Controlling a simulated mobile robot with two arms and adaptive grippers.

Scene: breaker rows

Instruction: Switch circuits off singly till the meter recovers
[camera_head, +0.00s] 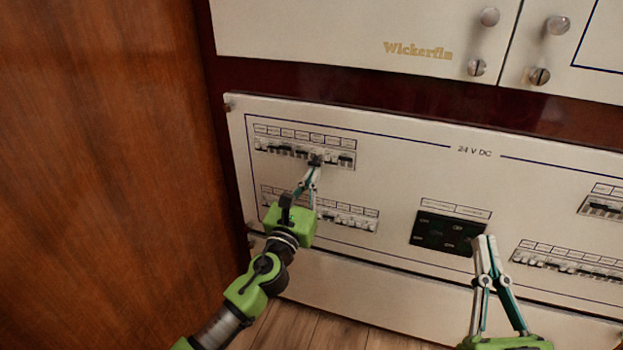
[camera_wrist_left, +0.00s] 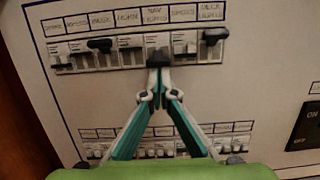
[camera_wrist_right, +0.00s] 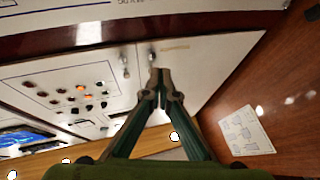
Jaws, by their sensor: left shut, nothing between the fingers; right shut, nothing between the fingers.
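The upper left breaker row (camera_head: 304,147) is a strip of white switches under printed labels, and it also shows in the left wrist view (camera_wrist_left: 135,52). Some switches carry black caps; one cap (camera_wrist_left: 213,36) at the right end sits higher than the cap (camera_wrist_left: 158,57) in the middle. My left gripper (camera_head: 316,168) is shut and empty, its tips (camera_wrist_left: 159,72) at or just below that middle cap. I cannot tell whether they touch. My right gripper (camera_head: 486,240) is shut and empty, right of a black panel (camera_head: 445,232). No meter reading is legible.
A lower left breaker row (camera_head: 345,218) lies beneath my left gripper. More breakers (camera_head: 570,262) line the right side. Cupboards with knobs (camera_head: 558,25) are above, and a wooden wall (camera_head: 100,150) stands left. The right wrist view shows a panel of indicators (camera_wrist_right: 80,87), one orange, and blue screens (camera_wrist_right: 22,138).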

